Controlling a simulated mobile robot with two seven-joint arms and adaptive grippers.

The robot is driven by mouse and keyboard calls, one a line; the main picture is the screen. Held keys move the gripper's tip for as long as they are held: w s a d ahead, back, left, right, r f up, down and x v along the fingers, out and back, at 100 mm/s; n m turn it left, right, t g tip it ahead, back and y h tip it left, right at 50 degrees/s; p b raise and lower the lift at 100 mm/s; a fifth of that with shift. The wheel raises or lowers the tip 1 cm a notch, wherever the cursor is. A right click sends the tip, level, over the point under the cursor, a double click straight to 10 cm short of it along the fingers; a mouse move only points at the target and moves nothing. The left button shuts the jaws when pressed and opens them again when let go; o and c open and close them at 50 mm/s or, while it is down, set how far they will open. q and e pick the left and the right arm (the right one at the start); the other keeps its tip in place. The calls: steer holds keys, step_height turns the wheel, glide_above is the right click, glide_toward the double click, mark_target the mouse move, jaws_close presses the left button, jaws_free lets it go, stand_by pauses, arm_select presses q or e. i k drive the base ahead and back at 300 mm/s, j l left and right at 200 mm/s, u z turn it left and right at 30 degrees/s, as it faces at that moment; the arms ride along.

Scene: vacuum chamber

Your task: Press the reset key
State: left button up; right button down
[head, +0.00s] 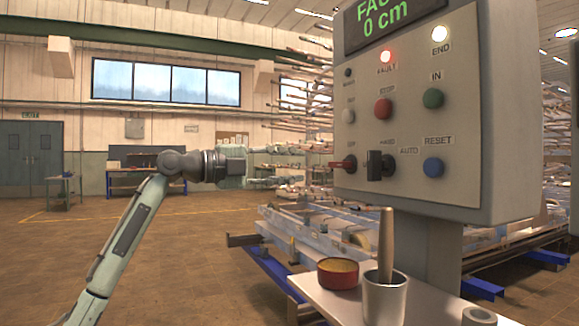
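The reset key is a round blue button (433,167) under the RESET label, at the lower right of the grey control panel (460,90). My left gripper (290,165) points right, to the left of the panel and apart from it. Its two fingers look spread, with nothing seen between them. The blue button is in plain sight, well to the right of the gripper. The display (385,18) shows green text, partly cut off, with "0 cm". The FAULT lamp (386,56) glows red and the END lamp (439,33) glows white. My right gripper is out of view.
A red button (383,108), a green button (433,98), a red-handled switch (345,164) and a black selector (379,165) share the panel. Below are a bowl (338,273) and a metal cup (384,299) with a wooden handle standing in it. Racks stand behind.

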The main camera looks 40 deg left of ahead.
mark_target(433, 168)
steer(key=k+j, duration=0.3)
steer(key=k, duration=0.15)
steer(key=k+j, duration=0.25)
steer(key=k, duration=0.2)
steer(key=k+j, duration=0.3)
steer(key=k, duration=0.2)
